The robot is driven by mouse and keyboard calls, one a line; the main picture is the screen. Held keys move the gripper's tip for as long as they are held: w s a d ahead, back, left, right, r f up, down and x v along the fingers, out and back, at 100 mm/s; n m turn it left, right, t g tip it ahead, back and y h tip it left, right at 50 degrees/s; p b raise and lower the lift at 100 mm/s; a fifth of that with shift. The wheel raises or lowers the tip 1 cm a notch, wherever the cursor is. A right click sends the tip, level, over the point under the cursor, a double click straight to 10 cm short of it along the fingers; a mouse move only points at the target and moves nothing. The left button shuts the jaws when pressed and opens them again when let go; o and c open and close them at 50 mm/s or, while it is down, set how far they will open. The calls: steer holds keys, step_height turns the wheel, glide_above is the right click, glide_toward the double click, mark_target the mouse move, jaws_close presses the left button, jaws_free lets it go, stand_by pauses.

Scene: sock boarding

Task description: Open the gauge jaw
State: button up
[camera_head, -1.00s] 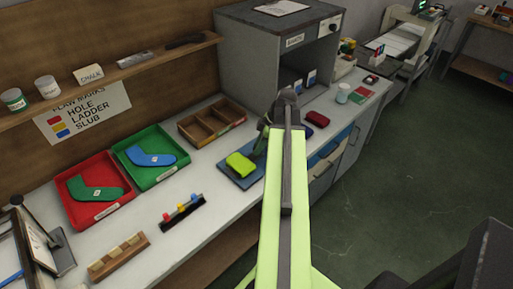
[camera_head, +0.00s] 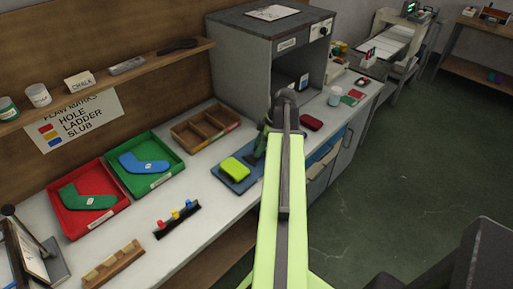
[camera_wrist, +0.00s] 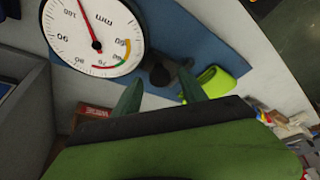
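In the wrist view a round white dial gauge (camera_wrist: 88,38) with a red needle and mm scale stands at upper left. A dark grey rounded part (camera_wrist: 162,74) shows beside it; I cannot tell whether it is the jaw or its lever. My gripper (camera_wrist: 161,82) has its two dark green fingers apart, one on each side of that part, with no clear contact. A yellow-green piece (camera_wrist: 222,82) lies to the right on the blue mat (camera_wrist: 190,25). In the head view the yellow-green piece (camera_head: 236,168) is left of my arm, which mostly hides the gauge.
Left along the bench are a red tray (camera_head: 118,207) with a green sock shape, a green tray (camera_head: 179,165) with a blue one, a wooden divided box (camera_head: 180,139) and a peg rack (camera_head: 161,232). A grey cabinet (camera_head: 243,70) stands behind. A dark red item (camera_head: 312,123) lies right of my arm.

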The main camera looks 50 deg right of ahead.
steer(key=shift+r+p, duration=0.3)
steer(key=p+v, duration=1.5)
steer(key=v, duration=0.1)
steer(key=shift+s+d+r, duration=0.25)
steer(key=shift+d+r, duration=0.05)
